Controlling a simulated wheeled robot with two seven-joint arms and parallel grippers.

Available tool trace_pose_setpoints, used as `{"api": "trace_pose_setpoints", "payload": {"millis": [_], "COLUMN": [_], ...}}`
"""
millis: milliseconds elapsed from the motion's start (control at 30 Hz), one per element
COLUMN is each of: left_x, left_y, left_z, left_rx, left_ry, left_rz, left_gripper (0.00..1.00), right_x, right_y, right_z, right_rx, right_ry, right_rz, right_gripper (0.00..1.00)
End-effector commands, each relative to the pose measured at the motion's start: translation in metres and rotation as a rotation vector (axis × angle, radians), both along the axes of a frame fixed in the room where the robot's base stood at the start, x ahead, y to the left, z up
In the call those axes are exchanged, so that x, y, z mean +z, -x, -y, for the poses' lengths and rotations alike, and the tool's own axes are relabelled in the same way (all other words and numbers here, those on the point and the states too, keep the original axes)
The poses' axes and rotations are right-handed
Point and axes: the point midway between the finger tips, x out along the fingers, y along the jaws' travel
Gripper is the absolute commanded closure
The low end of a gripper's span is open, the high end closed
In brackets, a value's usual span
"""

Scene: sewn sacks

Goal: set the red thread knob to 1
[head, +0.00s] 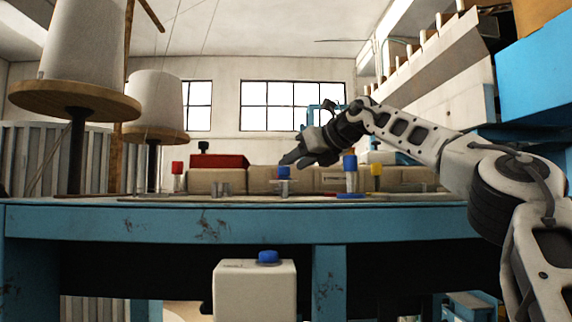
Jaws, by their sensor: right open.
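A red knob (177,168) on a pale post stands at the left of the blue bench top. Its marks and setting are too small to read. My right gripper (291,159) reaches in from the right over the bench and is open. It is near the top of a blue knob (284,172) at the middle of the bench, well to the right of the red knob. I cannot tell whether it touches the blue knob. My left gripper is not in view.
Another blue knob (350,163) and a yellow knob (376,170) stand to the right. A red block (219,161) sits behind, on a row of tan sacks (245,181). Large thread cones (84,45) rise at left. A white box with a blue button (268,257) stands in front.

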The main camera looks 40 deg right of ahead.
Motion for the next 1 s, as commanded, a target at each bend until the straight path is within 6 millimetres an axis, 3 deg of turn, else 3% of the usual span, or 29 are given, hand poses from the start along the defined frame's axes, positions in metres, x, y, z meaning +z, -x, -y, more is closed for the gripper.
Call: {"api": "trace_pose_setpoints", "payload": {"millis": [233,633,800,1000], "left_x": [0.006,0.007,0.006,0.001], "left_y": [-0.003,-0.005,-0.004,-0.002], "left_z": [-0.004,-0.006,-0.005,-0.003], "left_rx": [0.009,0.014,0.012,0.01], "left_ry": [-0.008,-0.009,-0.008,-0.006], "left_rz": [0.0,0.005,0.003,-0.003], "left_gripper": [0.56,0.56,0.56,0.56], "right_x": [-0.011,-0.015,-0.015,-0.017], "right_y": [-0.031,-0.037,-0.037,-0.037], "right_z": [-0.001,-0.001,-0.001,-0.003], "right_rx": [0.0,0.001,0.0,-0.019], "right_ry": [-0.001,0.0,0.0,0.005], "right_rz": [0.0,0.002,0.001,-0.002], "right_gripper": [0.56,0.56,1.0,1.0]}}
